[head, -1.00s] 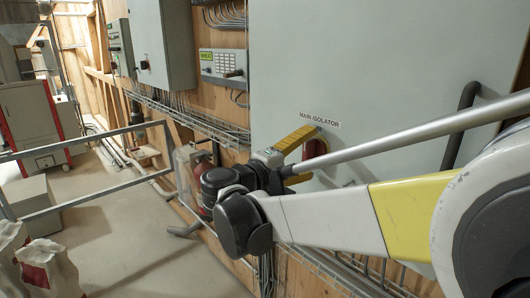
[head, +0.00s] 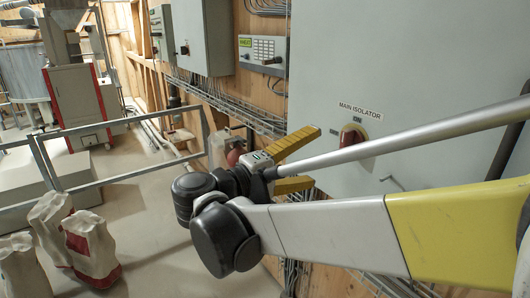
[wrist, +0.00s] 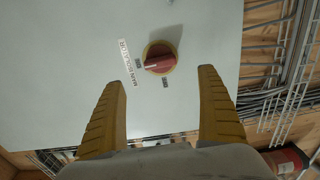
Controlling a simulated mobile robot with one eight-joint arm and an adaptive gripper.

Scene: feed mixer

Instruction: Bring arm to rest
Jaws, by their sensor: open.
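My gripper (head: 316,163) has two yellow ribbed fingers, spread apart with nothing between them. In the head view it is in front of the lower left part of the grey main isolator cabinet (head: 420,60), to the left of the red isolator knob (head: 351,137). My arm crosses the view from the right and hides part of the cabinet. In the wrist view the fingers (wrist: 163,105) point towards the cabinet. The red knob on its yellow ring (wrist: 160,58) shows beyond the fingertips, apart from them.
Cable trays (head: 225,100) run along the wooden wall. A metal railing (head: 95,185) crosses the left, with feed sacks (head: 90,245) in front of it. A red fire extinguisher (head: 235,153) stands behind my gripper. The middle floor is clear.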

